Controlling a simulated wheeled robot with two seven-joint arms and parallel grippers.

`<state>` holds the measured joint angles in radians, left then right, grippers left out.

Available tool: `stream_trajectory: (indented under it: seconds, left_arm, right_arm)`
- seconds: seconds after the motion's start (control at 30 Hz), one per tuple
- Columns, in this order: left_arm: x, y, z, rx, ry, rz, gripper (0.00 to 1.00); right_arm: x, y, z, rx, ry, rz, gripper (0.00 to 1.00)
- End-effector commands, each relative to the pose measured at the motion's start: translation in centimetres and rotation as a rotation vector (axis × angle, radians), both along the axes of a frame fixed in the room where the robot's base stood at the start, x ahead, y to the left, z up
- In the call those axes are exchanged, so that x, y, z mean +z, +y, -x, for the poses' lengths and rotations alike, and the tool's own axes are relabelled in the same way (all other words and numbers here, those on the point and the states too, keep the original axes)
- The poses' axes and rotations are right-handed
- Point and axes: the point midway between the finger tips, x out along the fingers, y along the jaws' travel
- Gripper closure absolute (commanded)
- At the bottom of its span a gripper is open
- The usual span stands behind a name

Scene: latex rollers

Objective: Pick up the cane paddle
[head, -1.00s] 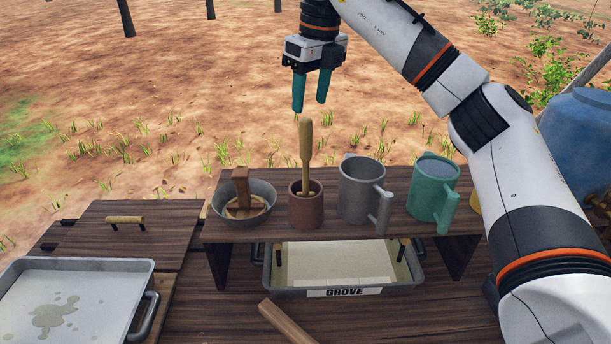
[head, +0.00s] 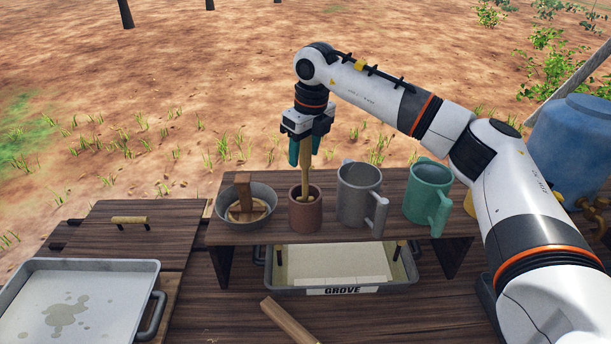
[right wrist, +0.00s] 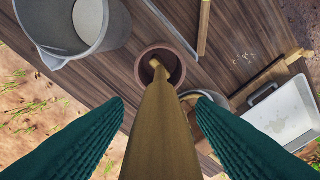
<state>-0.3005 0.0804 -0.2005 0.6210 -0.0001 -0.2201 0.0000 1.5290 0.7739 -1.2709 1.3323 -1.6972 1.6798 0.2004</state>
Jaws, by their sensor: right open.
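The cane paddle (head: 306,170) is a tan wooden stick standing upright in a brown cup (head: 305,213) on the raised shelf. My right gripper (head: 304,158) is open, pointing down, with its teal fingers on either side of the paddle's upper part. In the right wrist view the paddle (right wrist: 160,125) runs between the two fingers, with a visible gap on each side, and its lower end goes into the cup (right wrist: 172,62). The paddle's top is hidden by the gripper in the head view. My left gripper is not in view.
On the shelf (head: 400,232), a bowl with a wooden piece (head: 262,222) stands left of the cup; a grey jug (head: 357,200) and a green jug (head: 425,200) stand right. A tray labelled GROVE (head: 290,287) sits below. A large tray (head: 110,300) is front left.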

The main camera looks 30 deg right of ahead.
Motion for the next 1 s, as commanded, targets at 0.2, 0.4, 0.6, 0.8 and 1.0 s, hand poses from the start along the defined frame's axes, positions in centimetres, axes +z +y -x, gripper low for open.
stream_trajectory:
  seconds: [0.2, 0.4, 0.6, 0.8, 1.0]
  left_arm:
    - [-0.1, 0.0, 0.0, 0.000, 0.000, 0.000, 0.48]
    - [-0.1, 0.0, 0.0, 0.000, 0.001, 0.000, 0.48]
    - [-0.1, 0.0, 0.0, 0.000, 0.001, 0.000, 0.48]
    - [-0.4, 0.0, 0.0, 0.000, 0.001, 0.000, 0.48]
    - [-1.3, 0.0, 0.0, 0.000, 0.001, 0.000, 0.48]
  right_arm:
    - [0.0, 0.0, 0.0, 0.000, -0.001, 0.000, 0.65]
    - [0.0, 0.0, 0.0, 0.000, -0.001, 0.000, 0.97]
    - [0.1, 0.0, 0.0, 0.000, -0.001, 0.000, 0.97]
    - [0.9, 0.0, -0.1, 0.000, -0.004, -0.001, 0.97]
    - [3.5, 0.0, -0.1, -0.001, -0.006, -0.002, 0.97]
